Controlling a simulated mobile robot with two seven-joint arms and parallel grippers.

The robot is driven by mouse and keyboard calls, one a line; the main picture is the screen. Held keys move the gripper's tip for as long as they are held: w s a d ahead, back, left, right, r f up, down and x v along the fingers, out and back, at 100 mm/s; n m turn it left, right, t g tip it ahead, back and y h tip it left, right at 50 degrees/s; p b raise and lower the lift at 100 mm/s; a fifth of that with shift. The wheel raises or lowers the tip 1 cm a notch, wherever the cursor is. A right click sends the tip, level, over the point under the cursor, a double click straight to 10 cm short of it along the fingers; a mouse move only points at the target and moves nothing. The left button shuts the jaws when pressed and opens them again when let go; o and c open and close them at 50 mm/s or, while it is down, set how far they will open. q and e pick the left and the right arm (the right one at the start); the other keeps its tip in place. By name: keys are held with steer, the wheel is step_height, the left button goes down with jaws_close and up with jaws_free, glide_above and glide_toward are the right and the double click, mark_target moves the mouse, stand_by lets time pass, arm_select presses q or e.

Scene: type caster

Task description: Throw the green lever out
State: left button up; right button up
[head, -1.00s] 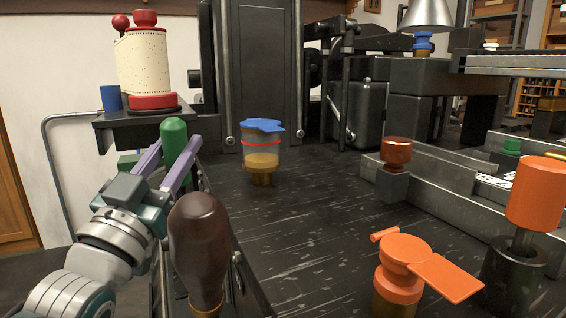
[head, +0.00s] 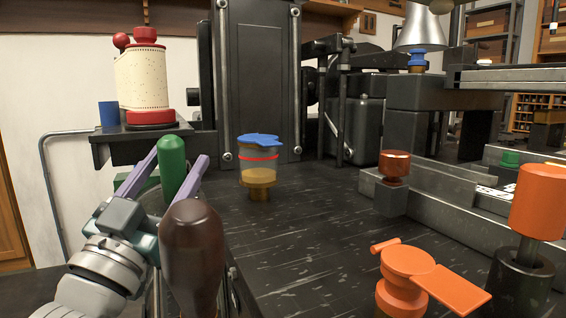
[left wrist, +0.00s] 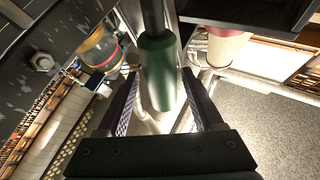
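The green lever (head: 172,164) is an upright, rounded green handle at the left of the machine in the head view. It also shows in the left wrist view (left wrist: 159,72), on a dark rod. My left gripper (head: 177,160) is open, with its two purple fingers on either side of the lever. In the left wrist view the fingers (left wrist: 162,103) flank the green handle, with a gap visible on each side. The lever's lower part is hidden behind my gripper in the head view. My right gripper is in neither current view.
A dark brown knob handle (head: 193,255) stands close in front of my left gripper. A glass jar with a blue lid (head: 259,165) stands on the black bed (head: 310,235). An orange lever (head: 410,265) and orange handle (head: 540,200) are at right.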

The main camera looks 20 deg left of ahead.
arm_select(q)
steer(key=shift+s+f, duration=0.1)
steer(key=v, duration=0.9)
steer(key=shift+s+b, duration=0.3)
